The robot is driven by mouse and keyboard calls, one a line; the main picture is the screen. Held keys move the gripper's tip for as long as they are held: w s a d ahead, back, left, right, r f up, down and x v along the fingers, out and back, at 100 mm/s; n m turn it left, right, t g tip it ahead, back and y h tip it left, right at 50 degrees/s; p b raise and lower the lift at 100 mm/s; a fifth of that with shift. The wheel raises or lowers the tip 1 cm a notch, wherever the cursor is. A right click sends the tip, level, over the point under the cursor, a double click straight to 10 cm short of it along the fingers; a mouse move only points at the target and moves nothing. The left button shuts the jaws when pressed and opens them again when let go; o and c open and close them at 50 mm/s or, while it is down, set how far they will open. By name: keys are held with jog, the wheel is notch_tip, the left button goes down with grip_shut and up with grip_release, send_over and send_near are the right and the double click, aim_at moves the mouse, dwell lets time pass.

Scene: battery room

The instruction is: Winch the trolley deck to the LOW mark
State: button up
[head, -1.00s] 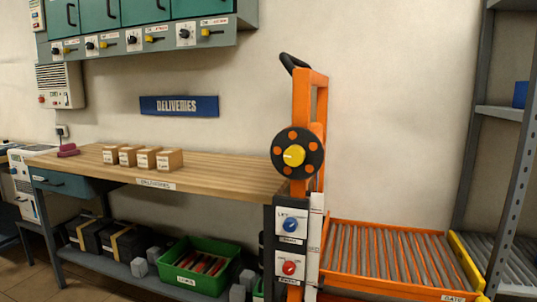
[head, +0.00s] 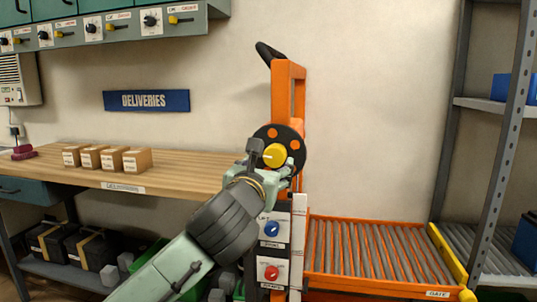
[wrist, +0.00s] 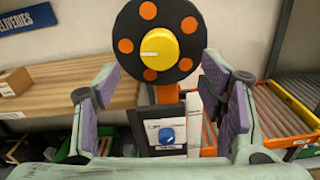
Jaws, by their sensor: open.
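The winch wheel (head: 296,139) is a black disc with orange dots and a yellow hub (head: 275,155), on the orange trolley mast (head: 289,90). It also shows in the wrist view (wrist: 127,27), with a pale line on its yellow hub (wrist: 160,48). My gripper (head: 272,168) is in front of the wheel and hides its lower left part. In the wrist view my gripper (wrist: 162,95) is open and empty, its fingers either side below the hub. The orange roller deck (head: 375,222) of the trolley is low at the right. A blue knob (head: 271,229) and a red knob (head: 271,273) sit on the mast panel. No LOW mark is readable.
A wooden bench (head: 190,168) with several small boxes (head: 137,160) stands left of the mast. A yellow gate bar (head: 448,256) edges the deck's right side. A grey rack (head: 493,160) stands at the far right.

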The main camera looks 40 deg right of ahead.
aim_at(274, 156)
jog(key=p+x, duration=0.1)
jog(key=x, duration=0.7)
jog(key=shift+w+d, duration=0.2)
jog(key=shift+c, duration=0.5)
jog(key=c, duration=1.1)
